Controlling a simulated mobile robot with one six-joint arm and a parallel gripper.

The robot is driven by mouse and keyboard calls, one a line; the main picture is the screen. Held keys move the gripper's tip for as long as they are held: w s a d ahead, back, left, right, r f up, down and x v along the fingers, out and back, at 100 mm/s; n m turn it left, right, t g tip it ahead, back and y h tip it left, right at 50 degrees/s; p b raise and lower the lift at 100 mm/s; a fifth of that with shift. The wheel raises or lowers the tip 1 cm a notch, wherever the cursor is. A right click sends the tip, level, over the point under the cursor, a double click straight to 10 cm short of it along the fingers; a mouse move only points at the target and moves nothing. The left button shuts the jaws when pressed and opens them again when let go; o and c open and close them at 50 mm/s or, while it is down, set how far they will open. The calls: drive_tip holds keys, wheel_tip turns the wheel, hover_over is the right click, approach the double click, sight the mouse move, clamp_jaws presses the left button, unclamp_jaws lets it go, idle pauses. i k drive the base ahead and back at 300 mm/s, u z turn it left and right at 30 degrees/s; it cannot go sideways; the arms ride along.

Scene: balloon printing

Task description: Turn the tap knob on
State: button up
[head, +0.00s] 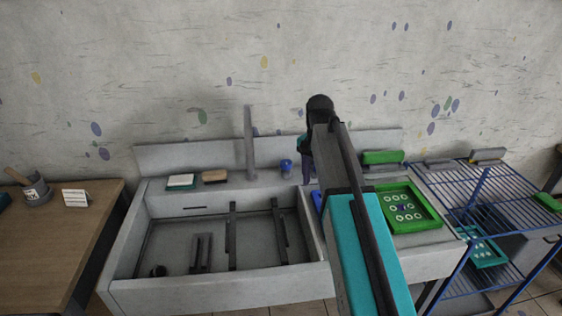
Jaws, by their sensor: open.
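A grey upright post (249,140), which looks like the tap, stands at the back edge of the sink (129,266). A small blue piece (286,168) sits on the back ledge to the right of the post. It may be the tap knob, but it is too small to be sure. My gripper (307,172) is just right of the blue piece, pointing down, with a visible gap between them in the picture. It is open and looks empty. My arm hides part of the ledge behind it, and the fingertips are only partly visible.
A sponge-like block (181,181) and a brown block (214,177) lie on the ledge left of the post. A green tray (412,222) is right of my arm. A blue wire rack (485,190) stands at the far right, a wooden table (70,245) at the left.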

sight(286, 164)
drive_tip(key=u, duration=0.15)
drive_tip(key=i, duration=0.95)
drive_tip(key=z, duration=0.05)
